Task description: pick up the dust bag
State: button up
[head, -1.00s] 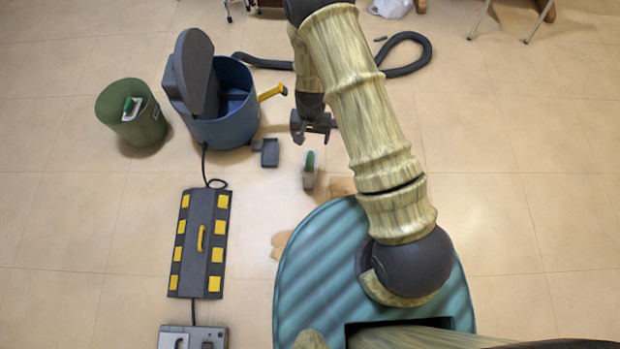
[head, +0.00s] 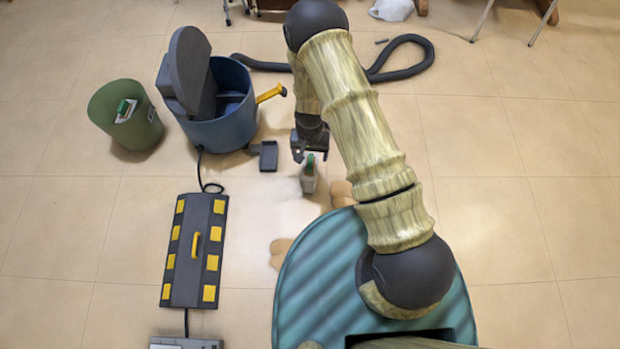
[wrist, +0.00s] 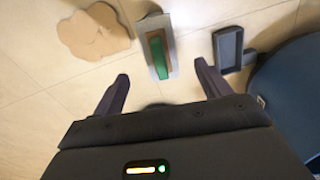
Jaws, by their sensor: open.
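The dust bag (head: 308,181), a small pale grey piece with a green and brown top, is on the floor. In the wrist view the dust bag (wrist: 157,45) lies just beyond my fingertips, roughly in line with the gap between them. My gripper (head: 310,156) is open and empty, beside the top of the bag in the head view. Both fingers of my gripper (wrist: 161,70) show apart in the wrist view. I cannot tell its exact height over the floor. A similar green and white piece (head: 125,110) is inside the green bin (head: 140,132).
A blue vacuum drum (head: 222,130) with its lid raised stands left of my gripper. A dark tray-like part (head: 268,156) lies between them. Tan flat pieces (head: 281,248) lie near my base. A black-and-yellow panel (head: 194,250) lies lower left. The right floor is clear.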

aim_at(310, 161)
jog(key=shift+f+b, duration=0.75)
jog(key=shift+f, duration=1.2)
notch_tip(310, 161, down, 5)
jog(key=b, duration=0.4)
jog(key=shift+w+f, duration=0.1)
jog(key=shift+f, duration=0.05)
jog(key=shift+c, duration=0.3)
jog(key=c, duration=1.4)
jog(key=shift+o, duration=0.2)
